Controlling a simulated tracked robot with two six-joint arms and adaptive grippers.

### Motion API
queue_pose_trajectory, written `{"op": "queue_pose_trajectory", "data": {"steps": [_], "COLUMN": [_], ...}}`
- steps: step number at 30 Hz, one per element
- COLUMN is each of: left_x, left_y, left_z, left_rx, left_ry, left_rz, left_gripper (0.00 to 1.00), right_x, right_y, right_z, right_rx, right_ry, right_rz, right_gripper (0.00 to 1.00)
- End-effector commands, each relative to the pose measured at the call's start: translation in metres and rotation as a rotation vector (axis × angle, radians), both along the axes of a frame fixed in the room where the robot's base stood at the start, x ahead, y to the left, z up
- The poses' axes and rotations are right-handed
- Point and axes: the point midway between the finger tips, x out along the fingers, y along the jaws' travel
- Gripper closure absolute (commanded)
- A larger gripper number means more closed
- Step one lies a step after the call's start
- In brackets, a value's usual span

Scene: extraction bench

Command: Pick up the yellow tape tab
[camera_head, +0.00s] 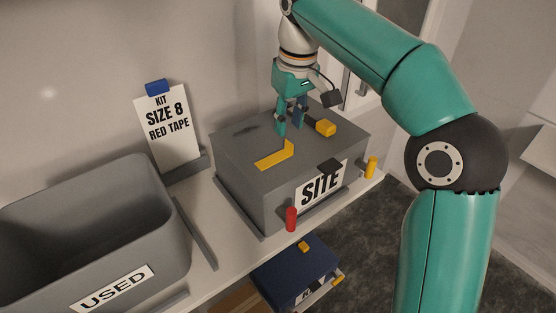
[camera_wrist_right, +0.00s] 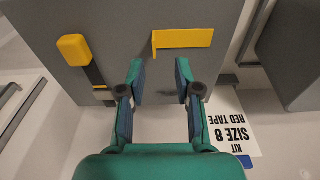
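The yellow tape tab (camera_head: 275,156) is an L-shaped strip with an upturned end on the lid of the grey SITE box (camera_head: 240,185). It also shows in the right wrist view (camera_wrist_right: 184,39), beyond the fingertips and a little right of centre. My right gripper (camera_head: 291,124) is above the lid, behind the tab in the head view. In the right wrist view its fingers (camera_wrist_right: 160,72) are apart with nothing between them, and they appear clear of the tab. My left gripper is not in view.
A yellow block (camera_head: 326,128) on a dark strap lies on the lid, right of my gripper. A grey USED bin (camera_head: 160,225) and a SIZE 8 RED TAPE sign (camera_head: 168,127) stand left. Red (camera_head: 291,219) and yellow (camera_head: 371,167) pegs stand by the box's front.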

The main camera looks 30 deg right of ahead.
Motion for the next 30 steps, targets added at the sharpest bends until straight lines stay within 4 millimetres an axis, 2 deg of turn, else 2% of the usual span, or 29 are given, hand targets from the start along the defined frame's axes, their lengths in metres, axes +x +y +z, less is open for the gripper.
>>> {"op": "queue_pose_trajectory", "data": {"steps": [8, 18, 26, 30], "left_x": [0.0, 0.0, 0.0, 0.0], "left_y": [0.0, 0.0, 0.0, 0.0], "left_z": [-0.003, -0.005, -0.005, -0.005], "left_rx": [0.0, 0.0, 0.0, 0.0], "left_ry": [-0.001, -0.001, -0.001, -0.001], "left_rz": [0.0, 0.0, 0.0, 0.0], "left_gripper": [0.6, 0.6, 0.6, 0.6], "right_x": [0.002, 0.008, 0.009, 0.009], "right_y": [-0.002, -0.008, -0.008, -0.008], "right_z": [-0.018, -0.06, -0.063, -0.062], "right_rx": [0.0, 0.001, 0.0, 0.0], "right_ry": [0.001, 0.001, -0.002, -0.001], "right_rz": [-0.002, -0.002, -0.002, -0.002], "right_gripper": [0.67, 0.67, 0.67, 0.87]}}
